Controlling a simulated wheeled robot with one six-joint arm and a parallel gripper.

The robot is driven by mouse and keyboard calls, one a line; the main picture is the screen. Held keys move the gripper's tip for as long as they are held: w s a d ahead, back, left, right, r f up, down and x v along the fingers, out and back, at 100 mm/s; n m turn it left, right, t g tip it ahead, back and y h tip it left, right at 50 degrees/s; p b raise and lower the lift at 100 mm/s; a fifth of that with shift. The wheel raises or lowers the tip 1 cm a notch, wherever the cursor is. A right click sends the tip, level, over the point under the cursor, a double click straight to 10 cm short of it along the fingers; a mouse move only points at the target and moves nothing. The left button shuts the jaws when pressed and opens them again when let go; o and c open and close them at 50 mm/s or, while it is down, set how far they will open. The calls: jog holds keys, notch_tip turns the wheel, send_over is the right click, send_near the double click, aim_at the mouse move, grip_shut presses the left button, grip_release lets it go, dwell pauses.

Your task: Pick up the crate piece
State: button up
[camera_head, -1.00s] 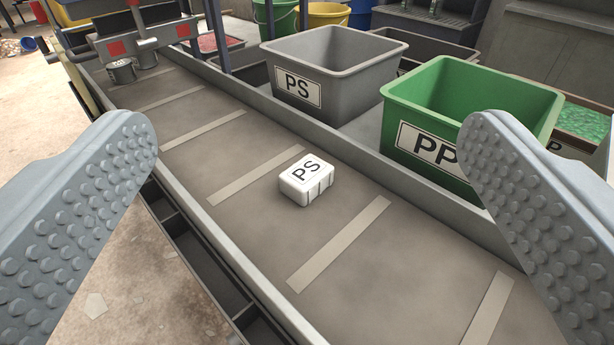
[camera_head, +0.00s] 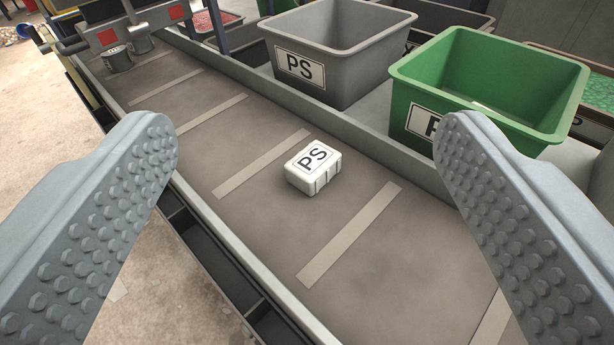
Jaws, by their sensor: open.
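The crate piece is a small white block (camera_head: 313,168) with a black "PS" label on its top. It lies on the grey-brown conveyor belt (camera_head: 300,235), between two pale cross strips. My gripper (camera_head: 305,135) is open, with one studded grey finger at the left of the picture and one at the right. The white block shows in the gap between the fingers, farther off, and neither finger touches it. Nothing is held.
A grey bin (camera_head: 335,50) marked "PS" and a green bin (camera_head: 485,85) with a partly hidden label stand beyond the belt's far rail. A near rail (camera_head: 240,255) edges the belt. Grey machinery with red squares (camera_head: 110,37) stands at the upper left.

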jog(key=w+f+m+g, duration=0.25)
jog(key=w+g, duration=0.45)
jog(key=w, duration=0.5)
jog(key=m+g, duration=0.5)
jog(key=g, duration=0.4)
send_over(313, 159)
jog(key=f, duration=1.4)
jog(key=shift+a+f, duration=0.35)
jog(key=shift+d+f, duration=0.2)
jog(key=shift+f, duration=1.2)
jog(key=shift+d+f, duration=0.15)
jog(key=shift+f, duration=1.2)
jog(key=c, duration=1.1)
